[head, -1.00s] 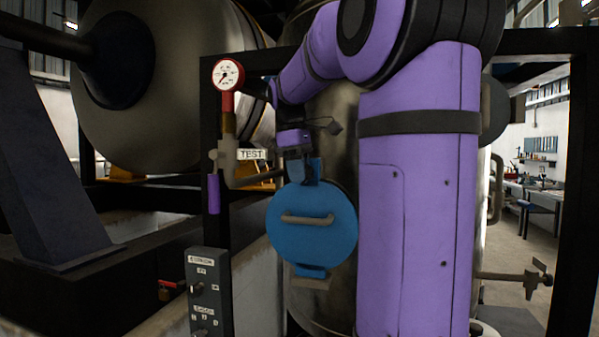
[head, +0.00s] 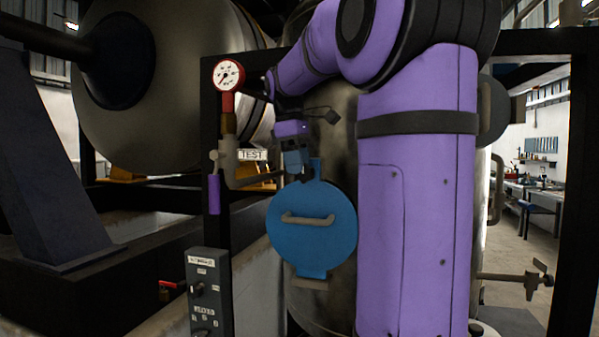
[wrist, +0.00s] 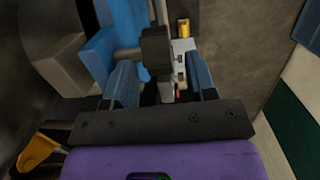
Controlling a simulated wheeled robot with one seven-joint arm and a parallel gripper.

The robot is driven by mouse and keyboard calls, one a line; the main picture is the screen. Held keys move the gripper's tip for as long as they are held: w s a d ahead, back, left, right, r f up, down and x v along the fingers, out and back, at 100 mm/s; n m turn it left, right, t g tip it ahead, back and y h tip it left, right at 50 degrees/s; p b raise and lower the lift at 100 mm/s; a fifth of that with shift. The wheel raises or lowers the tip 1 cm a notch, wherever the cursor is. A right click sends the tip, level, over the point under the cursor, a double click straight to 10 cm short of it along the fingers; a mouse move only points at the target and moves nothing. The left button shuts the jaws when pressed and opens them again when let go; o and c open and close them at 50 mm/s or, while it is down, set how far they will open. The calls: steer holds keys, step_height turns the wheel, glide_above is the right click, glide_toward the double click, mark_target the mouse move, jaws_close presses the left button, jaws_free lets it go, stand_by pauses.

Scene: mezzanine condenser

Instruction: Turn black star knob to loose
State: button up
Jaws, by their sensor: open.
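The round blue hatch cover (head: 312,232) with a grey handle hangs on the front of the metal vessel. The black star knob (wrist: 156,50) shows in the wrist view as a dark block on a grey shaft beside the blue hatch part (wrist: 98,48). My gripper (head: 296,168) is at the top of the cover, and in the head view it largely hides the knob. In the wrist view my gripper (wrist: 161,76) is open, its two blue fingers spread. The knob lies ahead of the gap, nearer the left finger; I cannot tell whether they touch.
A red-rimmed gauge (head: 228,74) and a pipe with a purple-handled valve (head: 214,193) stand left of the gripper. A grey switch box (head: 209,292) stands lower left. A black frame post runs beside the gauge.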

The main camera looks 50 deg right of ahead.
step_height(320, 180, up, 8)
steer(key=w+a, duration=0.1)
steer(key=shift+r, duration=0.25)
steer(key=shift+a, duration=0.1)
stand_by(0.4)
steer(key=s+a+f+m+t, duration=0.1)
steer(key=s+a+f, duration=0.3)
steer(key=a+f, duration=0.4)
steer(key=s+a+f+m+t+y, duration=0.1)
steer(key=s+a+f+m+t, duration=0.1)
steer(key=s+a+f, duration=0.3)
steer(key=s+a+f+m+t, duration=0.1)
steer(key=s+a+f+t, duration=0.2)
steer(key=a+f, duration=0.7)
step_height(320, 180, down, 2)
steer(key=shift+s+a+f+t, duration=0.15)
steer(key=shift+s+a+t, duration=0.2)
steer(key=shift+s, duration=0.45)
steer(key=shift+d, duration=0.1)
steer(key=shift+c, duration=0.5)
